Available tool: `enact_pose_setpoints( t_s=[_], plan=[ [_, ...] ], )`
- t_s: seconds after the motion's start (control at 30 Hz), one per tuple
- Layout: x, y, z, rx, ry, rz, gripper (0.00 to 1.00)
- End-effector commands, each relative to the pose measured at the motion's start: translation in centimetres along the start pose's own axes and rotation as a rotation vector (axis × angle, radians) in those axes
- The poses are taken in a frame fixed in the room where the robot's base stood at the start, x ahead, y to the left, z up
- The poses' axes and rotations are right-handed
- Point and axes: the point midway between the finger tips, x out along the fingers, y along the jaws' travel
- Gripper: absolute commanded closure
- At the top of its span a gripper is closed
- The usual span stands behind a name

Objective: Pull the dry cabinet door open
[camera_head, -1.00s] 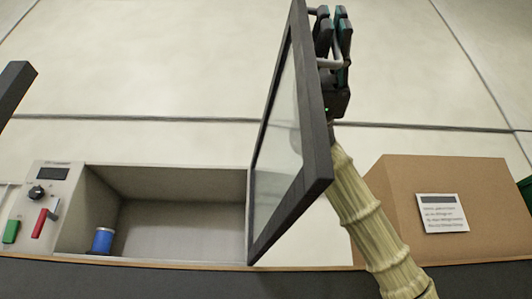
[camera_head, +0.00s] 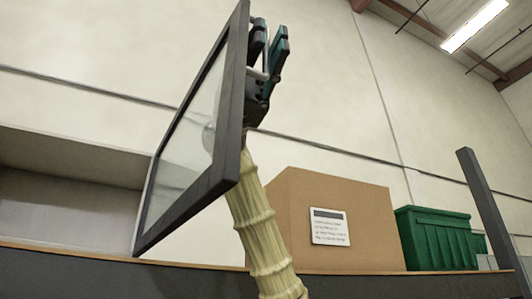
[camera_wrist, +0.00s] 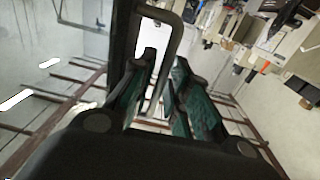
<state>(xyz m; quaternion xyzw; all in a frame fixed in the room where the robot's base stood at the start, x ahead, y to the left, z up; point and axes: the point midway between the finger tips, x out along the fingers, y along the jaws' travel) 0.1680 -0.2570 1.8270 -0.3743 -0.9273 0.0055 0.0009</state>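The dry cabinet door (camera_head: 228,125), a dark frame with a clear pane, stands swung wide open from the cabinet in the head view. The cabinet's pale interior (camera_head: 60,195) shows at the left. My gripper (camera_head: 270,45) is at the far side of the door's free edge. In the wrist view, the bar handle (camera_wrist: 170,45) runs between the two fingers of my gripper (camera_wrist: 160,80). The fingers are close together around the handle, though their exact contact is hard to see. Part of the handle is hidden by the fingers.
A cardboard box (camera_head: 365,200) with a white label (camera_head: 329,227) stands right of the door. A green crate (camera_head: 435,238) and a dark post (camera_head: 485,205) are farther right. The dark bench edge (camera_head: 350,285) runs along the bottom.

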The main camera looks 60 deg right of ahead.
Motion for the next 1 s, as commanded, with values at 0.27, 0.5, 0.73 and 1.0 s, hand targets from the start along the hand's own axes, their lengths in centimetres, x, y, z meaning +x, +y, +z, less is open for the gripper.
enact_pose_setpoints(
  t_s=[0.27, 0.5, 0.73, 1.0],
  plan=[
    [-2.9, 0.0, -0.1, 0.000, 0.004, 0.002, 0.83],
    [-7.4, 0.0, 0.0, -0.001, 0.003, 0.001, 0.83],
    [-10.6, -0.1, 0.0, -0.001, 0.001, 0.001, 0.83],
    [-12.0, -0.1, 0.1, 0.000, -0.001, 0.000, 0.83]
  ],
)
